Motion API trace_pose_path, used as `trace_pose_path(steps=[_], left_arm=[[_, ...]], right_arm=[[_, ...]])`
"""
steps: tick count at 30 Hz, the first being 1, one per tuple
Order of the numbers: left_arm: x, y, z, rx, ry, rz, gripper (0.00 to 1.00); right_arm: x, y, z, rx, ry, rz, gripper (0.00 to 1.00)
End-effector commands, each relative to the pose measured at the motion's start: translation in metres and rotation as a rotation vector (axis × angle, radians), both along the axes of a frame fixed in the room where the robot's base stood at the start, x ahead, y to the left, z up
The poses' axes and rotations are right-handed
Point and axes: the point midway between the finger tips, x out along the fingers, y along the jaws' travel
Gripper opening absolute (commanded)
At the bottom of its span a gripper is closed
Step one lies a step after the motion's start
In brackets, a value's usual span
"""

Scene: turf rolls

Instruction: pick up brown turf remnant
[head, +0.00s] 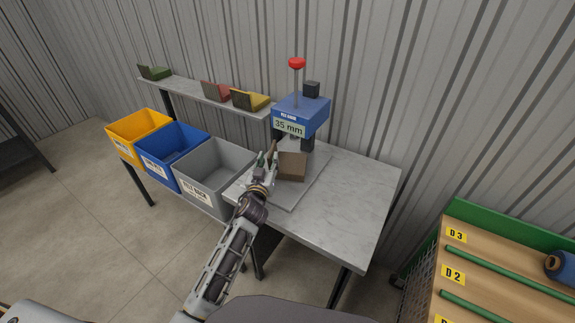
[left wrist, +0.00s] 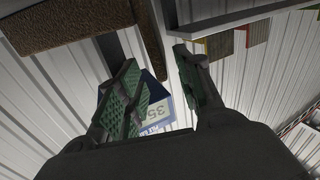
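The brown turf remnant (head: 292,166) is a small block on the grey plate of the blue device marked "35 mm" (head: 300,115). In the left wrist view, a rough brown surface, seemingly the remnant (left wrist: 75,25), fills the upper left. My left gripper (head: 270,155) is just left of the remnant in the head view. Its green-padded fingers (left wrist: 165,85) are apart with nothing between them. I cannot tell whether a finger touches the remnant. My right gripper is out of view.
Yellow (head: 138,128), blue (head: 173,150) and grey (head: 215,172) bins stand left of the marble-topped table (head: 350,205). A shelf behind (head: 190,90) holds green, red and yellow samples. A wooden rack (head: 500,270) stands at right. The table's right side is clear.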

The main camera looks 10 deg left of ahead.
Motion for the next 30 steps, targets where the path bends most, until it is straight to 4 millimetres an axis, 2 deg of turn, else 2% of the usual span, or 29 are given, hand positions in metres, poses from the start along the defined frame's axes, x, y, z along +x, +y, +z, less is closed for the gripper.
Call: trace_pose_path(steps=[14,30], left_arm=[[0.005,0.001,0.001,0.001,-0.001,0.000,0.36],[0.045,0.005,0.002,0.000,-0.001,0.000,0.36]], right_arm=[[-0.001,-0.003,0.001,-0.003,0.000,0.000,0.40],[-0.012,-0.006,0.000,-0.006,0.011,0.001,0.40]])
